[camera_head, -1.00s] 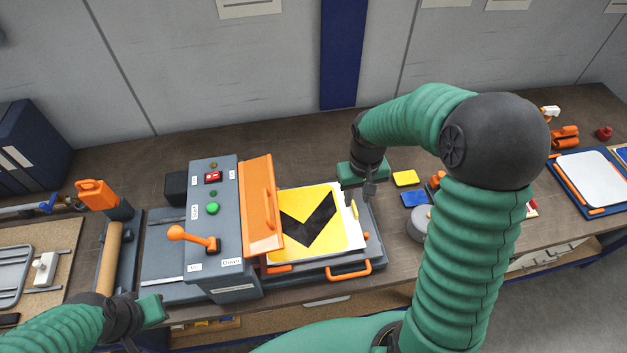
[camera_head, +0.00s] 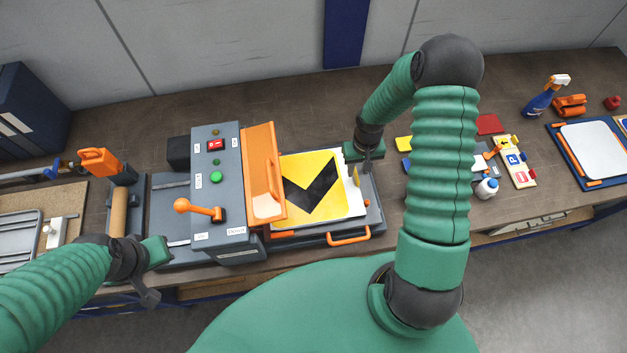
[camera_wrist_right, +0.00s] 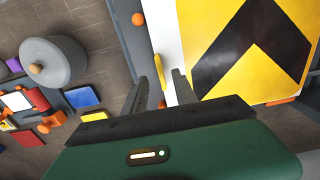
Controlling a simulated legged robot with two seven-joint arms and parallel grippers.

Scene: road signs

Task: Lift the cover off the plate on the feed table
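A yellow plate with a black chevron (camera_head: 312,185) lies on the grey feed table (camera_head: 376,212), partly under the machine's orange guard. A white sheet edge (camera_head: 341,163) shows around the yellow face; where sheet and plate separate I cannot tell. A small yellow tab (camera_head: 356,175) stands at its right edge. My right gripper (camera_head: 367,164) is open at that edge. In the right wrist view, its fingers (camera_wrist_right: 160,78) are apart, with the yellow tab (camera_wrist_right: 159,66) showing between or just beyond them; contact is not clear. My left gripper (camera_head: 150,272) is over the bench's front left; its finger opening is unclear.
The grey machine (camera_head: 222,190) with its orange guard (camera_head: 263,170) and lever (camera_head: 198,208) borders the plate's left. An orange handle (camera_head: 348,236) juts from the table's front.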

